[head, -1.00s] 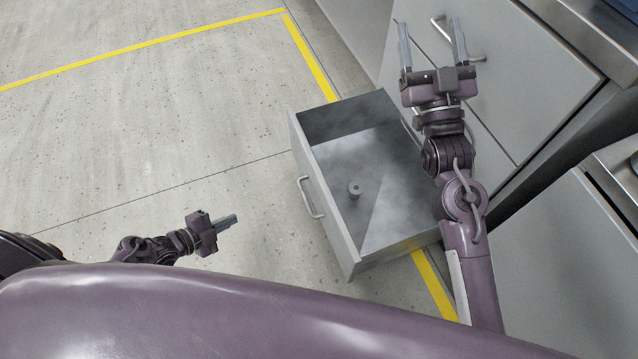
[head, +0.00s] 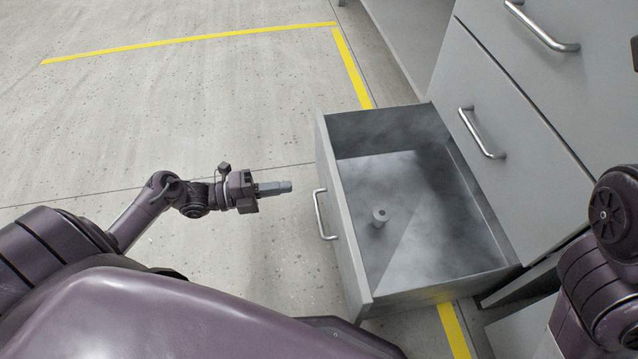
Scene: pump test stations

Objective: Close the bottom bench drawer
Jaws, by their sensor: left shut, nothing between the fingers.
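The bottom bench drawer (head: 343,210) is pulled well out of the grey bench. Its front panel, with a silver bar handle (head: 319,214), faces left toward my left arm. My left gripper (head: 290,187) is shut and empty. In the picture it lies just left of the drawer front, near the upper end of the handle, with a gap between them. My right arm shows only in part at the right edge, and its gripper is out of view.
Two shut drawer fronts with bar handles, a middle one (head: 490,130) and an upper one (head: 560,70), are above the open drawer. Yellow floor tape (head: 200,38) runs along the floor. The floor left of the drawer is clear.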

